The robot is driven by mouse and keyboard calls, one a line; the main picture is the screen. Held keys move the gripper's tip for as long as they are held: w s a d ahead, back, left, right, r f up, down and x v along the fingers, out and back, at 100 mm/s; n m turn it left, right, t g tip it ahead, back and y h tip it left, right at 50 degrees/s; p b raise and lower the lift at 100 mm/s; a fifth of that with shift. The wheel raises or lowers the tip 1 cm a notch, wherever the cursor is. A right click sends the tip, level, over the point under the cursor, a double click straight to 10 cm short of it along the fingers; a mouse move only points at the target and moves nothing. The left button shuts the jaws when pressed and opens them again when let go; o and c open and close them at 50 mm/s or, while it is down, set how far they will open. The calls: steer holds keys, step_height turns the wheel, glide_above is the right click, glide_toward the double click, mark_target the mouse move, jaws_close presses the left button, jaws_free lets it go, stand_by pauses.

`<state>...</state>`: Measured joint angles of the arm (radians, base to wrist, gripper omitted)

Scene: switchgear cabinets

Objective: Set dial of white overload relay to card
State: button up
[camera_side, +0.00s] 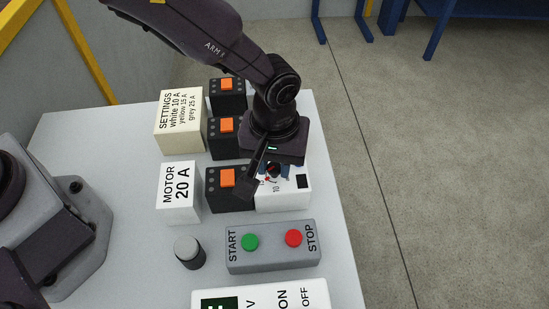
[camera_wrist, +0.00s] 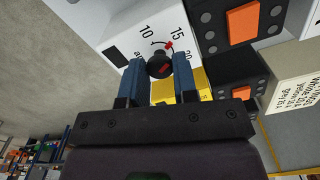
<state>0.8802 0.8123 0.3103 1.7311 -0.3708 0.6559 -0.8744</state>
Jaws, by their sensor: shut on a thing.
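The white overload relay (camera_side: 288,200) stands at the right end of the front row, beside a black contactor. It fills the top of the wrist view (camera_wrist: 122,48), with the printed numbers 10, 15 and 20 around its black dial (camera_wrist: 159,66). A red pointer mark (camera_wrist: 169,46) shows close to the 15. My gripper (camera_wrist: 159,64) is shut on the dial, one blue fingertip on each side. In the side view my gripper (camera_side: 274,168) hides part of the relay face. The cream settings card (camera_side: 180,122) reads white 10 A, yellow 15 A, grey 25 A.
A white block (camera_side: 180,192) reads MOTOR 20 A. Black contactors with orange tops (camera_side: 227,180) stand in a column. A yellow relay (camera_wrist: 190,92) is close under my gripper. A grey START/STOP box (camera_side: 272,247) and a grey knob (camera_side: 188,252) are in front.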

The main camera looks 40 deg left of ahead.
mark_target(275, 167)
steer(key=n, duration=0.6)
steer(key=shift+n, duration=0.3)
steer(key=n, duration=0.5)
steer(key=shift+d+n, duration=0.1)
steer(key=shift+n, duration=0.2)
steer(key=o, duration=0.9)
step_height(275, 167, up, 13)
stand_by(0.3)
